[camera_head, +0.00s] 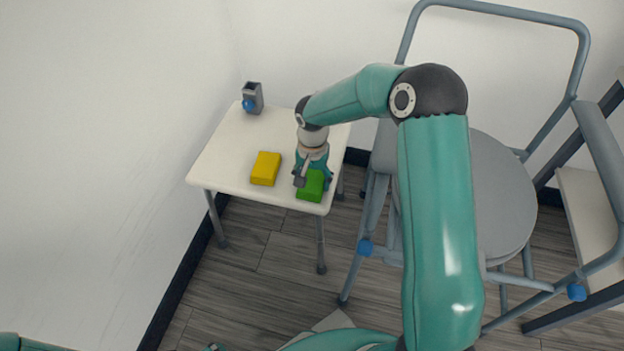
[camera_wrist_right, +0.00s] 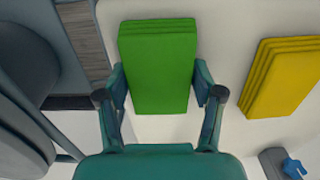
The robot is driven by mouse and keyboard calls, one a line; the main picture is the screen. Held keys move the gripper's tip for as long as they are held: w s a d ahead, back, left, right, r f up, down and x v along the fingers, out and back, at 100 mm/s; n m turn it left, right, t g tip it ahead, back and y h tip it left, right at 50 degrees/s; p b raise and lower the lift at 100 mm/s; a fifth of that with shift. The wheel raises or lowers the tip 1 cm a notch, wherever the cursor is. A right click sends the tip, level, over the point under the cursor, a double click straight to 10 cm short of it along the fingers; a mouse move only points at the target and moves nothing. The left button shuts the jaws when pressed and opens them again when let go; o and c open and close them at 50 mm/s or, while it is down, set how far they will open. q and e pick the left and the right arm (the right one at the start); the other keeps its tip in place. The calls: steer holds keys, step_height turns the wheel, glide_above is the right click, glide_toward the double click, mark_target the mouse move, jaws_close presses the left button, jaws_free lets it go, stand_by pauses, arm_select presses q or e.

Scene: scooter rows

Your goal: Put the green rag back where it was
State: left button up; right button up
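The green rag (camera_head: 311,186) is a folded block at the front right corner of the small white table (camera_head: 228,156). My right gripper (camera_head: 313,181) reaches down over it and hides its far part. In the right wrist view the green rag (camera_wrist_right: 158,65) lies between the two fingers of my right gripper (camera_wrist_right: 160,85). The fingers press along its two sides. Whether the rag rests on the table or is slightly above it is hard to tell. My left gripper is not clearly in view.
A yellow folded rag (camera_head: 265,168) lies left of the green one. A grey holder (camera_head: 253,96) with a blue part stands at the table's back left corner. A grey-framed chair with a round seat (camera_head: 500,195) stands close on the right. Walls bound the left and back.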

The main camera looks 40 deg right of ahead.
mark_target(312, 179)
steer(key=o, duration=0.5)
steer(key=shift+c, duration=0.2)
step_height(312, 179, up, 12)
steer(key=p, duration=0.4)
